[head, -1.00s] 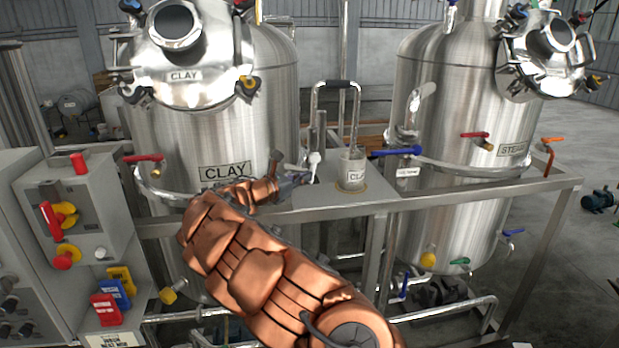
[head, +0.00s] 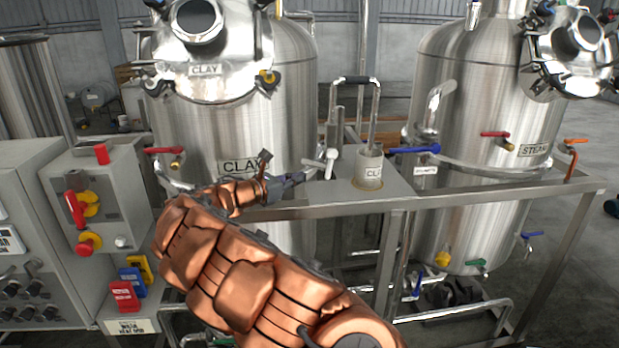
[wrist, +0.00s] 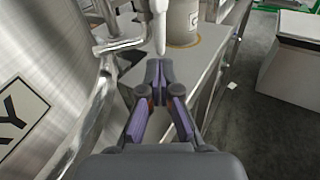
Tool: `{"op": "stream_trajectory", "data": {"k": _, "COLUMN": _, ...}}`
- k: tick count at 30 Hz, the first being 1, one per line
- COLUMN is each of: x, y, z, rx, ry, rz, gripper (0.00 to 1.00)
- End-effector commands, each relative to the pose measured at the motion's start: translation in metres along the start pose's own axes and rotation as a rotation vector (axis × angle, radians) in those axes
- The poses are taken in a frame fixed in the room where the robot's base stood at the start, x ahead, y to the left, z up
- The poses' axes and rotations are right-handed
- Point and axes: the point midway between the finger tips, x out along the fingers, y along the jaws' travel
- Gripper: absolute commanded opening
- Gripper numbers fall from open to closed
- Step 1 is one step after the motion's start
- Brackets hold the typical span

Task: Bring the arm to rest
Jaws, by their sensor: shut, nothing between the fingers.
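My copper-coloured arm reaches up from the bottom of the head view. My gripper (head: 303,178) is at its end, pointing right, in front of the CLAY tank (head: 235,120) and near the edge of the steel shelf. In the wrist view my gripper (wrist: 159,70) is shut with its fingertips together and nothing between them. A white-handled valve (head: 331,160) is just beyond the fingertips in the head view. In the wrist view its white handle (wrist: 158,30) is right ahead of the tips. I cannot tell whether they touch.
A labelled grey cup (head: 370,165) stands on the shelf (head: 400,192) under a bent pipe. The STEAM-side tank (head: 465,90) with a blue-handled valve (head: 415,150) is on the right. A control box (head: 100,200) with red and yellow knobs stands left. Open floor (head: 590,270) lies at right.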

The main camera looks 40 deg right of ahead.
Motion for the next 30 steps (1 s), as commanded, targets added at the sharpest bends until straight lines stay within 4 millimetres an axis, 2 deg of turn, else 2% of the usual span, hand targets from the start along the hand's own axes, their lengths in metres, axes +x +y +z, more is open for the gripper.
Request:
{"op": "stream_trajectory", "data": {"k": 3, "x": -0.021, "y": 0.001, "z": -0.001, "rx": -0.001, "ry": 0.0, "rz": 0.002, "gripper": 0.0}}
{"op": "stream_trajectory", "data": {"k": 9, "x": -0.044, "y": 0.001, "z": 0.001, "rx": -0.001, "ry": 0.001, "rz": 0.002, "gripper": 0.0}}
{"op": "stream_trajectory", "data": {"k": 15, "x": -0.051, "y": 0.0, "z": 0.002, "rx": -0.002, "ry": 0.001, "rz": -0.001, "gripper": 0.0}}
{"op": "stream_trajectory", "data": {"k": 21, "x": -0.05, "y": -0.005, "z": 0.005, "rx": 0.015, "ry": 0.006, "rz": -0.012, "gripper": 0.0}}
{"op": "stream_trajectory", "data": {"k": 23, "x": -0.047, "y": -0.014, "z": 0.011, "rx": 0.044, "ry": 0.017, "rz": -0.032, "gripper": 0.0}}
{"op": "stream_trajectory", "data": {"k": 26, "x": -0.042, "y": -0.041, "z": 0.023, "rx": 0.131, "ry": 0.048, "rz": -0.088, "gripper": 0.0}}
{"op": "stream_trajectory", "data": {"k": 30, "x": -0.036, "y": -0.094, "z": 0.038, "rx": 0.309, "ry": 0.122, "rz": -0.2, "gripper": 0.0}}
